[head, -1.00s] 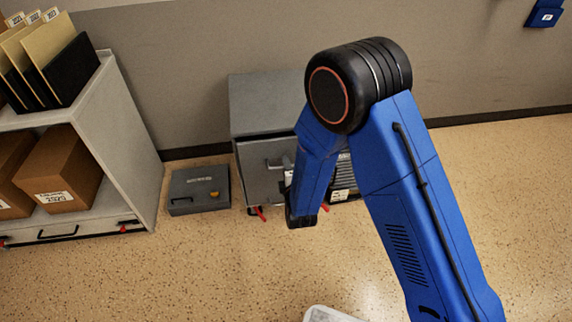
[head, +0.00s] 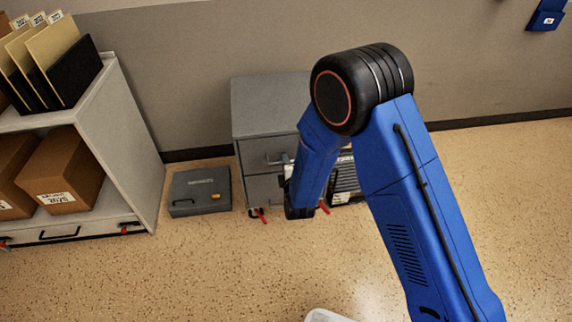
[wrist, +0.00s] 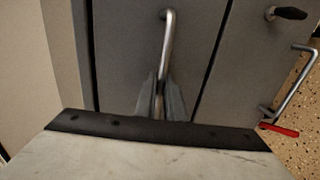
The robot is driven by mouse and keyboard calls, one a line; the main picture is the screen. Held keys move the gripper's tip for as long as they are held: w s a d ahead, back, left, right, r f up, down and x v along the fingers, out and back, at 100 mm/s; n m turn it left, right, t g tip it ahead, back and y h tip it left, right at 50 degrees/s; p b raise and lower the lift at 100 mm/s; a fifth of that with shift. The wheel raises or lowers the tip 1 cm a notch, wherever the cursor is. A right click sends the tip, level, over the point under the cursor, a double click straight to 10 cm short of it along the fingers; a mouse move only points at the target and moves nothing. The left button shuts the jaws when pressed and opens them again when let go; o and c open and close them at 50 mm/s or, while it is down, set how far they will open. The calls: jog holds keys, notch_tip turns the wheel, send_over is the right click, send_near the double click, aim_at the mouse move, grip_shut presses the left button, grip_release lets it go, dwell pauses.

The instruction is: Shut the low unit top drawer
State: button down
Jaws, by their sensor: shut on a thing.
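The low unit (head: 268,100) is a grey cabinet against the wall in the head view. Its top drawer (head: 256,149) looks flush or nearly flush with the cabinet; a small remaining gap cannot be ruled out. In the wrist view the drawer front (wrist: 125,50) fills the middle, between two dark seams. Its silver bar handle (wrist: 169,35) runs down between the fingers of my gripper (wrist: 160,98), which is shut on it.
A lower drawer with its own handle (wrist: 297,85) and a black knob (wrist: 287,13) shows beside it in the wrist view. A dark grey case (head: 200,191) lies on the floor left of the unit. A shelf (head: 128,135) with boxes stands farther left.

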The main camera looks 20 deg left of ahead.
jog(key=c, duration=1.8)
grip_release()
jog(key=shift+w, duration=0.1)
jog(key=shift+c, duration=0.2)
jog(key=v, duration=1.7)
